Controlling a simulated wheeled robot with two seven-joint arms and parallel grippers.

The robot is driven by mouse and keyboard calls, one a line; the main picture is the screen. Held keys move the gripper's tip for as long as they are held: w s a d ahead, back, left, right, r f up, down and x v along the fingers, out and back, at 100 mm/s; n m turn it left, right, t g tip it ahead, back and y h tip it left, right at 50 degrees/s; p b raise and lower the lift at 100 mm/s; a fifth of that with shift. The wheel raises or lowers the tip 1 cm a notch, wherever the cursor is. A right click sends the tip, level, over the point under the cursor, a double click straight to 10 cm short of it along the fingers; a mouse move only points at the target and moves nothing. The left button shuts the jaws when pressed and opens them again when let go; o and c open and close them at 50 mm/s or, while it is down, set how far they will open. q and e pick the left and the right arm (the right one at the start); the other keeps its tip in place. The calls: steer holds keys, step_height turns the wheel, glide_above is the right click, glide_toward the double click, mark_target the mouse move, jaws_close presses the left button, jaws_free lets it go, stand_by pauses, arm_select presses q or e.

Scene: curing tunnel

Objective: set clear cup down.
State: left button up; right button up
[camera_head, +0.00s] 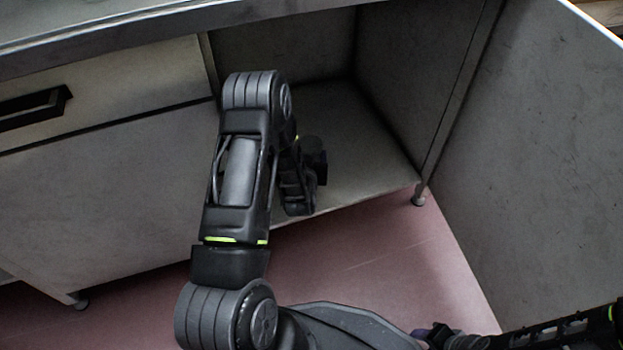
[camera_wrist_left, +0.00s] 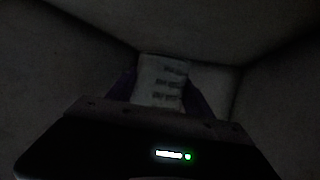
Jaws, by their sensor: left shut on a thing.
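In the left wrist view, a pale cup (camera_wrist_left: 163,72) with rows of dark print sits between the purple fingers of my left gripper (camera_wrist_left: 160,88). The gripper is shut on it. The view is dark, so I cannot tell whether the cup is clear or whether its base touches a surface. In the head view my left arm reaches into an open cabinet compartment and hides the cup. My right gripper (camera_head: 432,335) shows only in part at the bottom edge, low over the floor; its opening cannot be made out.
The open compartment has a bare grey floor (camera_head: 365,140) with free room right of my arm. Its side wall (camera_head: 425,75) and the counter edge (camera_head: 120,35) above bound it. A large grey panel (camera_head: 545,150) stands at right. A drawer (camera_head: 110,90) is closed at left.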

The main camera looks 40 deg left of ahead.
arm_select(q)
steer(key=shift+f+b, duration=1.55)
steer(key=shift+f, duration=1.6)
steer(key=shift+f, duration=0.1)
step_height(320, 180, down, 4)
steer(key=shift+r+b, duration=0.1)
steer(key=shift+b, duration=1)
steer(key=shift+r, duration=0.15)
steer(key=o, duration=1.5)
steer(key=shift+f, duration=0.2)
steer(key=shift+r, duration=0.15)
